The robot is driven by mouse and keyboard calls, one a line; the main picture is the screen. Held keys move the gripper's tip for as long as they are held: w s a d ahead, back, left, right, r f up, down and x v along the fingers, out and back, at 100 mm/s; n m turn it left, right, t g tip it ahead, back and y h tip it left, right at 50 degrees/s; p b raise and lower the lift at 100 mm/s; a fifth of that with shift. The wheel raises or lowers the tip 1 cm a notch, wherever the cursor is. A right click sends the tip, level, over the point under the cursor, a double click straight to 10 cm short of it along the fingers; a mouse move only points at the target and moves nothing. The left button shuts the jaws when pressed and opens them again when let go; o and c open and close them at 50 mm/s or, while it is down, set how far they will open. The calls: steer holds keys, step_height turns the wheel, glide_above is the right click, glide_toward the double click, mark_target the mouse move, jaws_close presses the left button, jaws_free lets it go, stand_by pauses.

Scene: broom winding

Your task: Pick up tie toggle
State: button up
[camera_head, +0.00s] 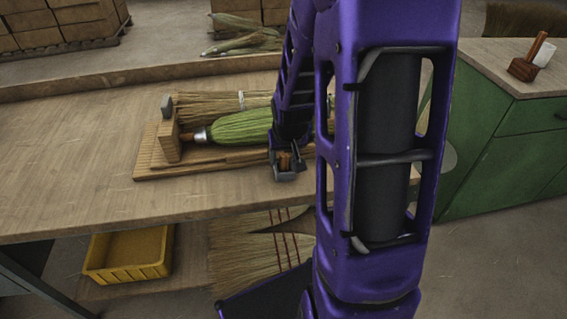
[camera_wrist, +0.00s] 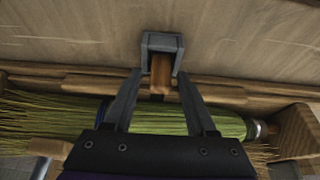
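The tie toggle appears to be a small brown wooden peg (camera_wrist: 161,74); it also shows in the head view (camera_head: 285,161). Its far end sits in a grey U-shaped holder (camera_wrist: 162,42) at the front of the wooden board. My gripper (camera_wrist: 161,77) points down over it. The two dark fingers are apart, one on each side of the peg, with a visible gap on both sides. I cannot tell how deep the fingertips reach. In the head view my gripper (camera_head: 288,152) is partly hidden by my arm.
A green broom bundle (camera_head: 240,128) lies on the board (camera_head: 150,165) just behind the toggle, with a wooden end block (camera_head: 168,140) at its left. The table (camera_head: 70,150) is clear to the left. A yellow bin (camera_head: 128,272) sits below.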

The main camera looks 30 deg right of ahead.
jaws_close()
